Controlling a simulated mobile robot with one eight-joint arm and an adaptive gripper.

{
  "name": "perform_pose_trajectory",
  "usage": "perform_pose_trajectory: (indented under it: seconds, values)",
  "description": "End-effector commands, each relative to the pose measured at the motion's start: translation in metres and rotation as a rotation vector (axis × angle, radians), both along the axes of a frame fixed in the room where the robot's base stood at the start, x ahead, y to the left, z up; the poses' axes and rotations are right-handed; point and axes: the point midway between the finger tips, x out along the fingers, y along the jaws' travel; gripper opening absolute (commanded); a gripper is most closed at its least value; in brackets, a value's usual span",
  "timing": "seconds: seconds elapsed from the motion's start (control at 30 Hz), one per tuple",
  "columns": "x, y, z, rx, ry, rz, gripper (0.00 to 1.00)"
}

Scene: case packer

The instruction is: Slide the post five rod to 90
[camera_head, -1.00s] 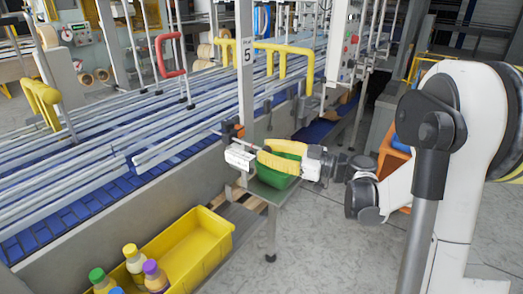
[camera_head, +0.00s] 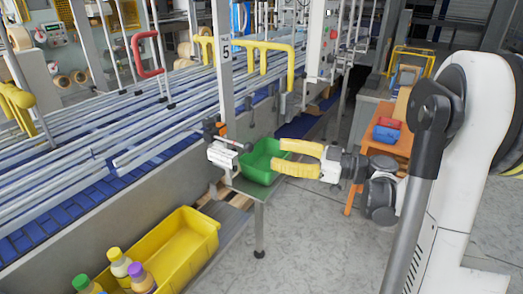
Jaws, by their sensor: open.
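The post marked 5 (camera_head: 226,70) stands upright at the conveyor's near edge. A dark clamp (camera_head: 211,129) with an orange part is on its lower section. Below it sits a white block (camera_head: 222,155), with a thin dark rod (camera_head: 236,143) and knob sticking out to the right. Any scale or number on the rod is too small to read. My gripper (camera_head: 276,156), with yellow fingers, is open and empty. It points left, to the right of the knob and apart from it, with its fingertips over the green bin's right side.
The green bin (camera_head: 258,170) rests on a small stand beside the post. A yellow bin (camera_head: 207,238) with several bottles is at the lower left. An orange stool (camera_head: 385,143) with red and blue bins stands behind my arm. The floor at front centre is clear.

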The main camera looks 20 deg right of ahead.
Motion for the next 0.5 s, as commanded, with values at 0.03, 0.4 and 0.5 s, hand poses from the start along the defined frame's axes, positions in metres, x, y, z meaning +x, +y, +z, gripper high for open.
perform_pose_trajectory:
  seconds: [0.03,0.4,0.5]
  values:
    - [-0.006,-0.007,0.000,0.000,0.000,-0.004,0.49]
    - [-0.021,-0.023,0.000,0.000,0.000,0.000,0.49]
    - [-0.021,-0.022,0.000,0.000,0.000,0.001,0.49]
